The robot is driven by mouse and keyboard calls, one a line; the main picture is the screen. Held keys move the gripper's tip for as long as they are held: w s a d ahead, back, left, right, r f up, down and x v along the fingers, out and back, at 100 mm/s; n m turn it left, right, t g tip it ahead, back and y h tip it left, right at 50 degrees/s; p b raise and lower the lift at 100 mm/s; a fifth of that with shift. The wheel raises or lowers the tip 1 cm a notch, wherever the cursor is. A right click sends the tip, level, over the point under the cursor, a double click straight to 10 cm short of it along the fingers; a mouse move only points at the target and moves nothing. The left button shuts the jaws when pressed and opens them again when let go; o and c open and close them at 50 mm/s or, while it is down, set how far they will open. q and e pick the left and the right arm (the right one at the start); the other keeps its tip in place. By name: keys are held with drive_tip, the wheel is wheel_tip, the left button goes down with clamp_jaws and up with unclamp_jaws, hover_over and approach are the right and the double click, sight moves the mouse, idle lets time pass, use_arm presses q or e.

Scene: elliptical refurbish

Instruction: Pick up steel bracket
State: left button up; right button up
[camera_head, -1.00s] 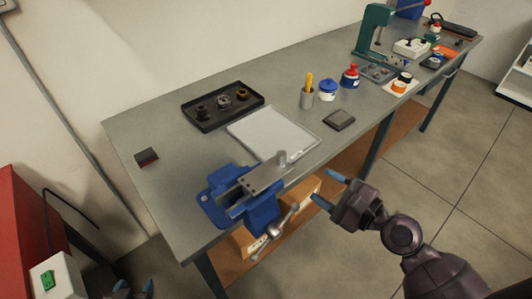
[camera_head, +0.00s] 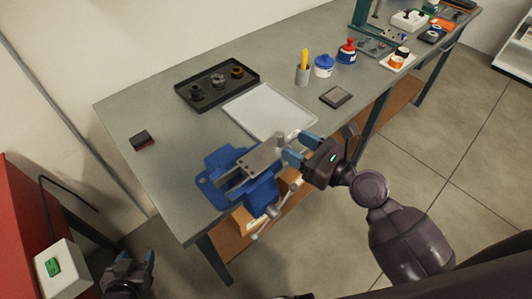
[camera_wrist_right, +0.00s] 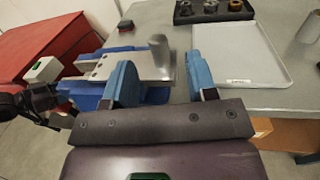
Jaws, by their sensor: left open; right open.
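The steel bracket (camera_head: 262,158) is a flat grey plate with small holes and an upright round post at its right end. It lies on the blue vise (camera_head: 215,180) at the table's front edge. Contact cannot be told. My left gripper (camera_head: 134,264) is open and empty, low at the left, away from the table.
A pale tray (camera_head: 268,112) lies just behind the vise, with a black parts tray (camera_head: 213,99) behind it. A red cabinet (camera_head: 28,220) is at the left.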

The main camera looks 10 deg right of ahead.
sight(280, 134)
drive_tip(key=p+x, duration=0.1)
drive_tip(key=x, duration=0.4)
drive_tip(key=shift+w+a+r, duration=0.1)
drive_tip(key=shift+a+r, duration=0.05)
drive_tip(key=shift+r, duration=0.05)
clamp_jaws()
